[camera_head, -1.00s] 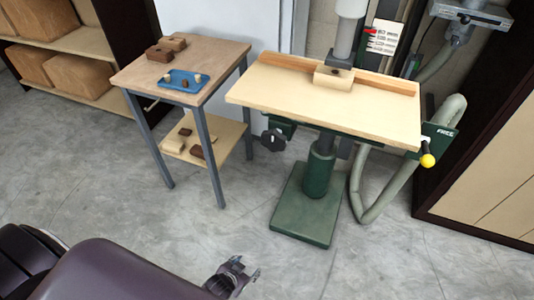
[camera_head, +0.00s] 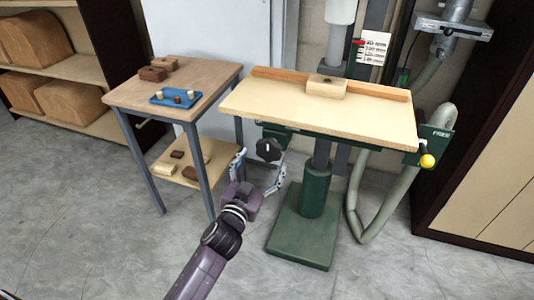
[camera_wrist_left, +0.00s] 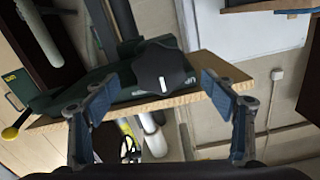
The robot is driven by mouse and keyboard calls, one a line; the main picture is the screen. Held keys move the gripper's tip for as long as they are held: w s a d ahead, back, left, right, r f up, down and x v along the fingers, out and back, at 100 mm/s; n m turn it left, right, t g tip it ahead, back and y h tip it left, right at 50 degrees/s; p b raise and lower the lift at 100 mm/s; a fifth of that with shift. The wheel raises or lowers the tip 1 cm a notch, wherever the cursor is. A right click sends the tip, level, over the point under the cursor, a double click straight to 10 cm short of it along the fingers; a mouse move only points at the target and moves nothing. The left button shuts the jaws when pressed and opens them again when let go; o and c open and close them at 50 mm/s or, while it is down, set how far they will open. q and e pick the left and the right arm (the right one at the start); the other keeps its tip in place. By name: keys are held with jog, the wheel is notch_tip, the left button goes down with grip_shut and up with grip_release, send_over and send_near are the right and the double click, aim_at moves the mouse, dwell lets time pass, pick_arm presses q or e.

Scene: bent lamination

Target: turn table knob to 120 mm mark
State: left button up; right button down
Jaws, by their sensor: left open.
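The black table knob (camera_head: 268,149) sits under the left front edge of the machine's wooden table (camera_head: 300,112). It also shows in the left wrist view (camera_wrist_left: 160,68), with a white pointer mark on its face. My left gripper (camera_head: 262,176) is open just in front of and below the knob. In the left wrist view the knob lies between and beyond the two blue-padded fingers (camera_wrist_left: 148,96), apart from them. A scale card (camera_head: 373,47) with a red pointer stands behind the table; its numbers are too small to read. My right gripper is not in view.
A small side table (camera_head: 215,75) with a blue tray (camera_head: 176,98) and wooden blocks stands to the left, close to my left arm. The green machine base (camera_head: 302,238) and a grey hose (camera_head: 358,215) stand right of the gripper. A yellow-knobbed handle (camera_head: 427,161) is at the right.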

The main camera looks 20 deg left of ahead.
aim_at(268, 153)
pick_arm(q)
jog(key=shift+w+d, duration=0.1)
jog(key=shift+w, duration=2.3)
jog(key=c, duration=1.1)
